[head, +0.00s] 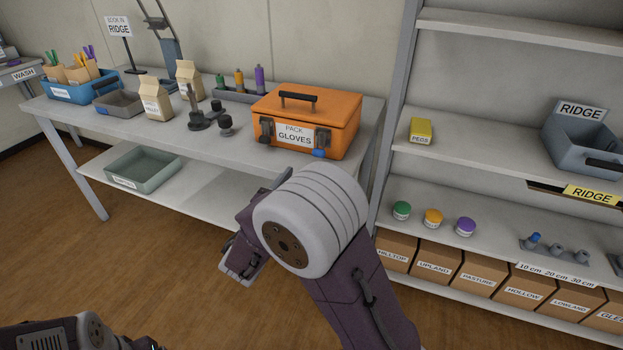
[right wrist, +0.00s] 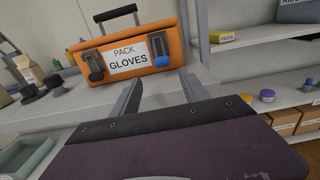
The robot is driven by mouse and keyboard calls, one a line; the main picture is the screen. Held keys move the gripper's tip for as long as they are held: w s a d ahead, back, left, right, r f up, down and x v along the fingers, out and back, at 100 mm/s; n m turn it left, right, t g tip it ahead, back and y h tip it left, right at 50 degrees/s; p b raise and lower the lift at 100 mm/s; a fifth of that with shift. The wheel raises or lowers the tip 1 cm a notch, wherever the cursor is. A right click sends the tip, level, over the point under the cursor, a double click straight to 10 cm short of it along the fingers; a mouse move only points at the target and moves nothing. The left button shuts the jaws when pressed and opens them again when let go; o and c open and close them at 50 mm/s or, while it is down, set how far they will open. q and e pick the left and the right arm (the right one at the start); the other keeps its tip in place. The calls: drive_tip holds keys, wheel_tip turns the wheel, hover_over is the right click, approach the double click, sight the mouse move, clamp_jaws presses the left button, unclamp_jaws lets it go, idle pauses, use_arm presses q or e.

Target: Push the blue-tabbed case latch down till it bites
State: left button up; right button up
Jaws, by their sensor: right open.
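An orange case (head: 335,108) labelled PACK GLOVES stands on the grey bench with its lid down. Its right-hand latch has a bright blue tab (head: 318,153), low on the front; the tab also shows in the right wrist view (right wrist: 161,61). I cannot tell how far this latch is from its catch. The other latch (head: 266,131) is dark grey, left of the label. My right gripper (right wrist: 160,75) is open and empty, its fingers below and in front of the blue tab, apart from it. In the head view my wrist hides its fingertips. Only part of my left arm shows at bottom left.
Dark knobs (head: 225,125) and paper bags (head: 155,98) stand left of the case on the bench (head: 75,112). A shelf rack post (head: 392,110) rises close right of it. A green tray (head: 143,169) lies on the lower shelf. The bench strip before the case is narrow.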

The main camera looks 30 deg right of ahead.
sight(317, 154)
drive_tip(key=b+x, duration=0.2)
drive_tip(key=x, duration=0.6)
drive_tip(key=shift+d, duration=0.35)
drive_tip(key=shift+w+d+r, duration=0.15)
drive_tip(key=shift+w+d, duration=0.1)
clamp_jaws()
drive_tip(key=f+b, duration=0.1)
drive_tip(key=b, duration=0.1)
drive_tip(key=t+h+b, duration=0.1)
drive_tip(key=b, duration=0.2)
drive_tip(key=shift+w+d+f+h, duration=0.25)
drive_tip(key=shift+d+f+h, duration=0.05)
drive_tip(key=shift+f, duration=0.1)
drive_tip(key=shift+w+d+r+b, duration=0.1)
drive_tip(key=shift+r+b, duration=0.1)
drive_tip(key=shift+b, duration=0.6)
drive_tip(key=shift+r+h, duration=0.2)
drive_tip(key=shift+h, duration=0.1)
